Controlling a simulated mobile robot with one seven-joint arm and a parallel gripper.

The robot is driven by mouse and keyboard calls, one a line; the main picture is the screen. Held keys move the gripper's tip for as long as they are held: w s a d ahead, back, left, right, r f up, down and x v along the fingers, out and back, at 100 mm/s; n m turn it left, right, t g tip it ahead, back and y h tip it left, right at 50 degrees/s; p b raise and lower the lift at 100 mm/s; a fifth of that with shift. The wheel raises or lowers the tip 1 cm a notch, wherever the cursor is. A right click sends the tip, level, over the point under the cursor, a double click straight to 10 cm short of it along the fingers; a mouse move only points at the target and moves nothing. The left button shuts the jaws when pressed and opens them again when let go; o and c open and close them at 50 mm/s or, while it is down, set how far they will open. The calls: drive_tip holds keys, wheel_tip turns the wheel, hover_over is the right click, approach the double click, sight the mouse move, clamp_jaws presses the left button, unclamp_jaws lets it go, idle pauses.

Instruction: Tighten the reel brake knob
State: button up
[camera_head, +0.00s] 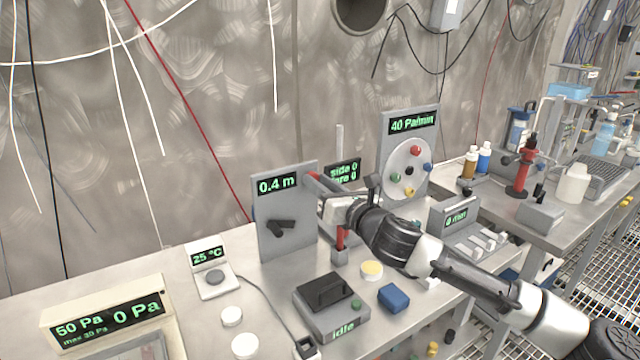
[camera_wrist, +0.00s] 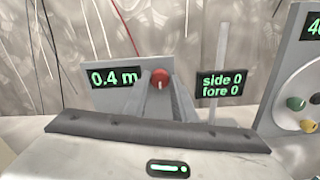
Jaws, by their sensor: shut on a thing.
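The grey reel panel (camera_head: 287,240) stands upright on the bench, with a green "0.4 m" readout and a black crank on its face. It also shows in the wrist view (camera_wrist: 105,98). The red brake knob (camera_wrist: 160,77) is at the panel's right side in the wrist view; only a bit of red (camera_head: 313,176) shows at the panel's upper right edge in the head view. My gripper (camera_wrist: 160,88) is shut on the red knob, its two grey fingers on either side. My wrist hides part of the panel's surroundings in the head view.
A "side 0 fore 0" display (camera_wrist: 220,84) stands just right of my fingers. A "40 Pa/min" panel (camera_head: 408,125) with a coloured dial stands further right.

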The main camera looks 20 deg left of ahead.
drive_tip(key=o, duration=1)
drive_tip(key=shift+o, duration=0.2)
drive_tip(key=p+v, duration=0.2)
drive_tip(key=v, duration=1.5)
drive_tip(key=shift+d, duration=0.2)
drive_tip(key=shift+s, duration=0.1)
